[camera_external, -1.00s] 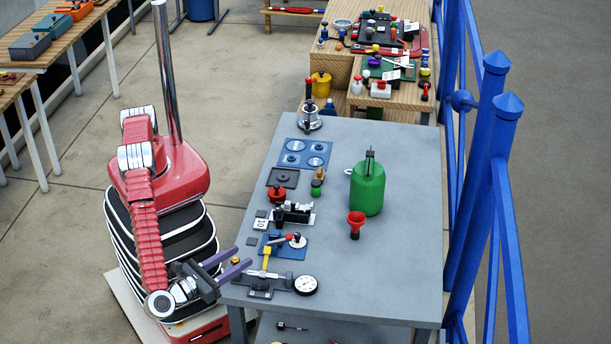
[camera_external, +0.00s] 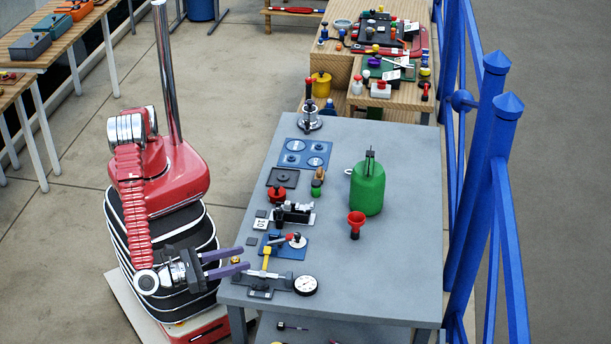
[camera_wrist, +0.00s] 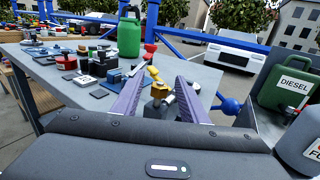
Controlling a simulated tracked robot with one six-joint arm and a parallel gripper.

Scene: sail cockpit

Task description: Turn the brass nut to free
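A small brass nut (camera_external: 236,260) shows at the left edge of the grey table, near its front corner. In the wrist view the brass nut (camera_wrist: 158,90) shows between the fingers, above a dark metal part. My gripper (camera_external: 246,258) points right with its two purple fingers apart, one on either side of the nut. In the wrist view my gripper (camera_wrist: 164,74) has a visible gap between its fingers. I cannot tell whether either finger touches the nut.
A dial gauge (camera_external: 305,285) and a yellow-handled tool (camera_external: 266,257) lie right of the gripper. The table's right side (camera_external: 400,260) is clear.

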